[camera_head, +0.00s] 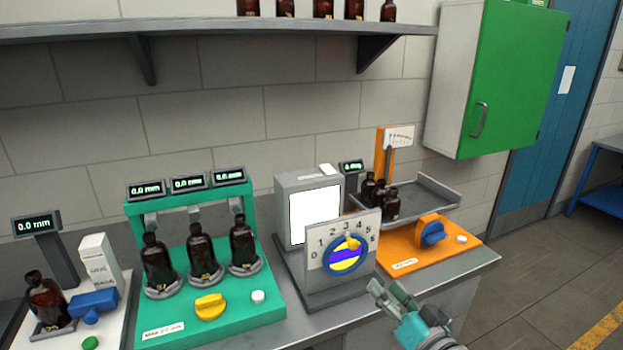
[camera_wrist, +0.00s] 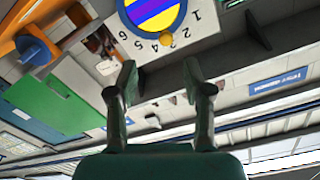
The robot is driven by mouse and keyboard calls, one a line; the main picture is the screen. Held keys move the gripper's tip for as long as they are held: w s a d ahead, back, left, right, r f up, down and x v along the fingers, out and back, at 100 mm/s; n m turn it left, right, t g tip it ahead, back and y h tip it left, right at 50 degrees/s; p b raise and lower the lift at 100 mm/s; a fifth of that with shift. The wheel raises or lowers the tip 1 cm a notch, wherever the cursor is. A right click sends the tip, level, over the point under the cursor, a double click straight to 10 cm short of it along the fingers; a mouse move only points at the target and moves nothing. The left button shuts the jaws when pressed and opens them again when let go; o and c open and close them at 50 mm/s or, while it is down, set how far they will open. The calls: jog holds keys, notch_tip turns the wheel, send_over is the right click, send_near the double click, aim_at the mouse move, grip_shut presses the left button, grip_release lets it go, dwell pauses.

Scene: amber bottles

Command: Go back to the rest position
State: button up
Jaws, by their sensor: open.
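My gripper (camera_head: 391,297) is at the lower right of the head view, in front of the bench's front edge and below the dial panel. In the wrist view its two fingers (camera_wrist: 160,85) stand apart with nothing between them. The numbered dial panel (camera_head: 316,246) has a round purple-and-yellow knob (camera_head: 345,256). The knob also shows at the top of the wrist view (camera_wrist: 153,12), and the gripper is apart from it. The wrist view is turned, with the digits upside down.
A green station (camera_head: 262,318) holds three amber bottles (camera_head: 200,255) and a yellow knob (camera_head: 210,306). An orange station (camera_head: 455,252) with a blue knob (camera_head: 432,233) and a tray of small bottles (camera_head: 379,198) stands right. A green cabinet (camera_head: 505,80) hangs on the wall. Floor (camera_head: 540,290) at right is clear.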

jog(key=s+f+m+g+h, duration=0.15)
jog(key=s+f+h, duration=0.35)
jog(key=s+f, duration=1.4)
jog(key=s+r+n, duration=0.1)
jog(key=s+n, duration=0.2)
jog(key=s, duration=2.1)
jog(key=shift+s+a+g, duration=0.2)
jog(key=shift+s+g, duration=0.05)
jog(key=shift+g, duration=0.1)
jog(key=shift+r, duration=0.1)
